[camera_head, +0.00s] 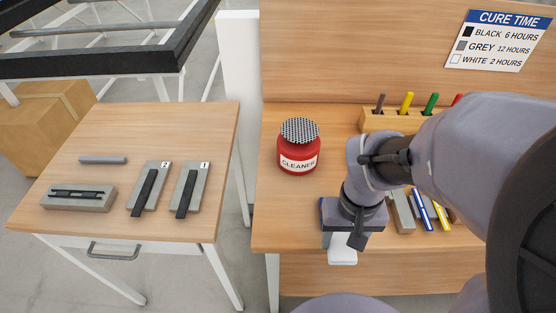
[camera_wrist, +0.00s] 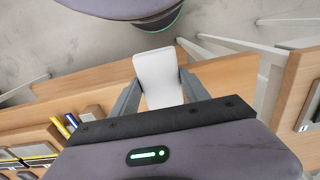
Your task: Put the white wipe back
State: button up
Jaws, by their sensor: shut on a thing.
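The white wipe (camera_head: 342,253) is a small white pad. My gripper (camera_head: 341,239) is shut on it and points down near the front edge of the right bench (camera_head: 285,233). In the wrist view the wipe (camera_wrist: 158,72) stands out between the two grey fingers of my gripper (camera_wrist: 160,98). Its outer end is free, with the grey floor and part of my own body beyond it. I cannot tell its exact height relative to the bench top. My arm hides part of the bench's right side.
A red cleaner jar (camera_head: 299,150) with a perforated top stands left of my gripper. A wooden rack (camera_head: 375,121) holds coloured sticks at the back. Blue and yellow items (camera_head: 430,210) lie right. The left table (camera_head: 120,120) bears grey blocks. A cure-time sign (camera_head: 497,40) hangs behind.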

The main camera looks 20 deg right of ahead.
jog(key=w+a+p, duration=0.1)
jog(key=p, duration=0.2)
jog(key=w+a+r+p, duration=0.1)
jog(key=w+p, duration=0.1)
jog(key=p, duration=0.1)
jog(key=shift+a+p, duration=0.1)
jog(key=shift+p, duration=0.25)
jog(key=b, duration=0.3)
send_over(284, 215)
notch_tip(284, 215, down, 3)
jog(key=shift+s+r, duration=0.1)
jog(key=shift+s, duration=0.05)
notch_tip(284, 215, down, 4)
jog(key=shift+r+b, duration=0.2)
jog(key=shift+b, duration=0.7)
jog(key=shift+r, duration=0.15)
jog(key=shift+f, duration=0.2)
jog(key=o, duration=1.3)
